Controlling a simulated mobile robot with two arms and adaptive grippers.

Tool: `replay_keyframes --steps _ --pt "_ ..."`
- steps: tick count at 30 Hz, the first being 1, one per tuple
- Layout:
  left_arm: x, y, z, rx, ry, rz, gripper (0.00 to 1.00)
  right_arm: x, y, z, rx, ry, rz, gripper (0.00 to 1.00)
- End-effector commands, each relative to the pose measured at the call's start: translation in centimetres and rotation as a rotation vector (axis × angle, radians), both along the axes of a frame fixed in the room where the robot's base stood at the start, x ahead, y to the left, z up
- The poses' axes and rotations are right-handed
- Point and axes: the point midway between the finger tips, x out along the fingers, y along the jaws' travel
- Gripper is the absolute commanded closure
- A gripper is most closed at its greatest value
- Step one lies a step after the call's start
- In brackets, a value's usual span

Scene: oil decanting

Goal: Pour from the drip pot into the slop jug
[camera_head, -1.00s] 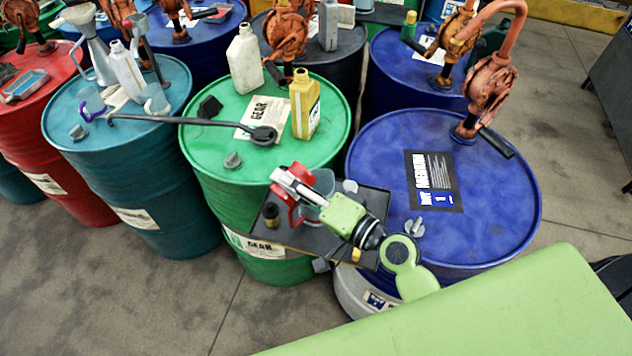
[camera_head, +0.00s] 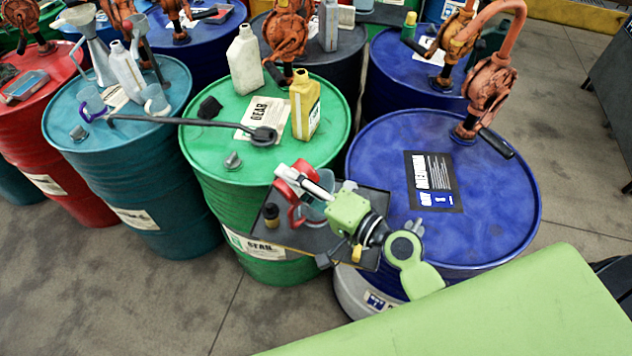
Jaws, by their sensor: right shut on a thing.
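My right gripper (camera_head: 303,181) is above a small dark tray at the front of the green drum. It is shut on a red thing (camera_head: 287,180), which looks like the drip pot and is partly covered by the fingers. Just below it a clear jug (camera_head: 315,212) with a red handle (camera_head: 295,217) shows in part; it looks like the slop jug. The gripper hides much of both, so I cannot tell whether they touch or whether any liquid runs. My left gripper is not in view.
The dark tray (camera_head: 285,232) also holds a small dark bottle (camera_head: 271,215). The green drum (camera_head: 215,150) carries bottles and a long black-handled tool. The blue drum (camera_head: 385,150) at the right has a rusty pump (camera_head: 490,85). Clear jugs (camera_head: 90,102) stand on the teal drum.

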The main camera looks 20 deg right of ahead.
Motion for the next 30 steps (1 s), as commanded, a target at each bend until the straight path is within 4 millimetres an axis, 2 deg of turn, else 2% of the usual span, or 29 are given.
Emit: replay_keyframes --steps 30 --pt "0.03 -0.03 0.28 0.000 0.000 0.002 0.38 0.25 -0.43 0.73 0.110 0.052 -0.001 0.89"
